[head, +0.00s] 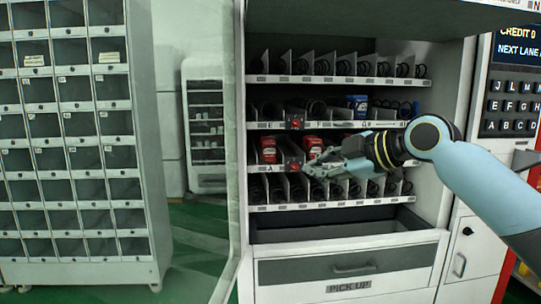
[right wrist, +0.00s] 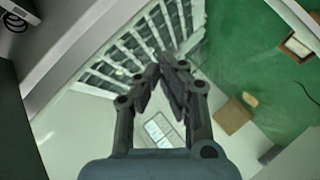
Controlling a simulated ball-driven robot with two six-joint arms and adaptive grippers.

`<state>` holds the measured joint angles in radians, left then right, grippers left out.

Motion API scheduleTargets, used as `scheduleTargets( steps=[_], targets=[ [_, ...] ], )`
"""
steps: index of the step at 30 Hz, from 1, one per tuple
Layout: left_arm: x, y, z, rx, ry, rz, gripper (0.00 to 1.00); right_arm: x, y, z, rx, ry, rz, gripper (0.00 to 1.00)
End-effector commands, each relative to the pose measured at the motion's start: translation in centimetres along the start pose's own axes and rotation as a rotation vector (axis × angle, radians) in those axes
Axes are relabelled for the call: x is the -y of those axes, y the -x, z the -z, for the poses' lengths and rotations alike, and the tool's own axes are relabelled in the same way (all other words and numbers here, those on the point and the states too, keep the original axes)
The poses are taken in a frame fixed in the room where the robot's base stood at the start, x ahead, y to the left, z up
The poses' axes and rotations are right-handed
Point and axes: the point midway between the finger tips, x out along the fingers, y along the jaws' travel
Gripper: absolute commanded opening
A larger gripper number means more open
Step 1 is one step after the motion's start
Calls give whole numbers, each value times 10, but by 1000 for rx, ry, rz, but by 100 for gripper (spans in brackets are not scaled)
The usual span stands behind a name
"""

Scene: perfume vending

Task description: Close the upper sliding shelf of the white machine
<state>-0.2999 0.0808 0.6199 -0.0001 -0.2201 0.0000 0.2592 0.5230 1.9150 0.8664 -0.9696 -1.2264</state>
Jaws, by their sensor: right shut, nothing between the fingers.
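The white machine (head: 345,245) stands open in the head view, with several shelf rows inside. The top shelf (head: 340,79) has dividers and black coils. The shelf below it (head: 350,124) carries a blue can-like item (head: 357,104). A lower shelf (head: 255,168) holds red items (head: 268,150). I cannot tell clearly how far each shelf is slid out. My right gripper (head: 318,163) is in front of this lower shelf, partly hiding it. It is shut and empty; its fingertips also show close together in the right wrist view (right wrist: 167,62). My left gripper is out of view.
A glass door edge (head: 240,150) stands at the machine's left. A tall locker cabinet (head: 65,140) is further left, with green floor (head: 203,230) between. A keypad panel (head: 513,105) is at the right. A pick-up drawer (head: 345,266) is below the shelves.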

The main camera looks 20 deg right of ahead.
Motion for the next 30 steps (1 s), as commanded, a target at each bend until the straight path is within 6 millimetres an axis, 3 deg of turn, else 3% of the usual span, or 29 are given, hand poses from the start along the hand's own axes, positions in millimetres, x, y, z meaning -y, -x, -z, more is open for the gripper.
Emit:
scheduleTargets(
  steps=[1,3,6,9,12,17,23,30],
  targets=[
    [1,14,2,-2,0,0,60,-49,28,47,-60,110,-49,0],
    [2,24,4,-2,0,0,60,-96,66,105,-132,256,-106,0],
    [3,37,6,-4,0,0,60,-144,121,175,-206,426,-188,0],
    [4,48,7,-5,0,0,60,-179,164,221,-238,541,-270,0],
    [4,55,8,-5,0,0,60,-209,187,238,-227,596,-328,0],
    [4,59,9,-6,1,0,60,-221,191,246,-229,606,-355,0],
    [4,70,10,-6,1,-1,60,-227,173,254,-234,600,-355,0],
    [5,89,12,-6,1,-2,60,-238,135,267,-234,597,-354,0]
  ],
)
